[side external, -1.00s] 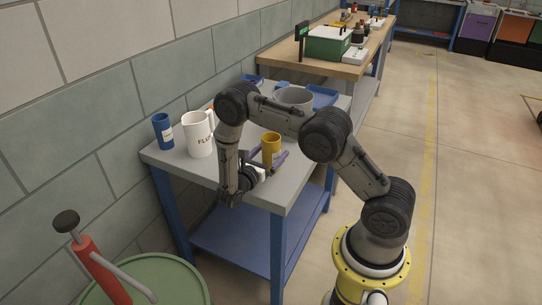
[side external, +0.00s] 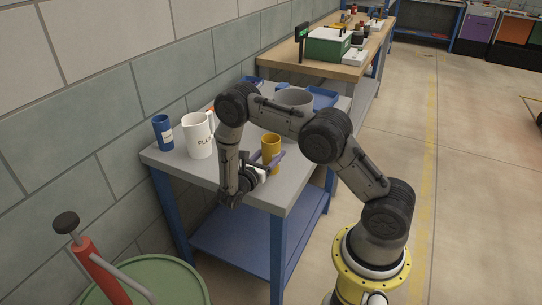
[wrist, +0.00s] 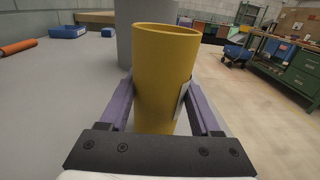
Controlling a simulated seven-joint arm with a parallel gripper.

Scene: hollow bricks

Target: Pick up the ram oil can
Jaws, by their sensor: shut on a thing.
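A yellow cylindrical can (side external: 271,146) stands upright near the front right edge of the grey bench top. In the wrist view the yellow can (wrist: 163,70) fills the middle, with an open-looking top rim and part of a pale label at its right side. The label's words cannot be read, so I cannot confirm that it is the ram oil can. My gripper (side external: 268,160) has its purple fingers on either side of the can and is shut on it. The wrist view shows both fingers (wrist: 162,100) against its sides. The can's base is hidden.
A white jug (side external: 198,136) and a blue can (side external: 163,132) stand at the bench's left. A grey pot (side external: 294,98) stands behind the yellow can, near a blue tray (side external: 325,97). An orange cylinder (wrist: 18,47) lies on the bench.

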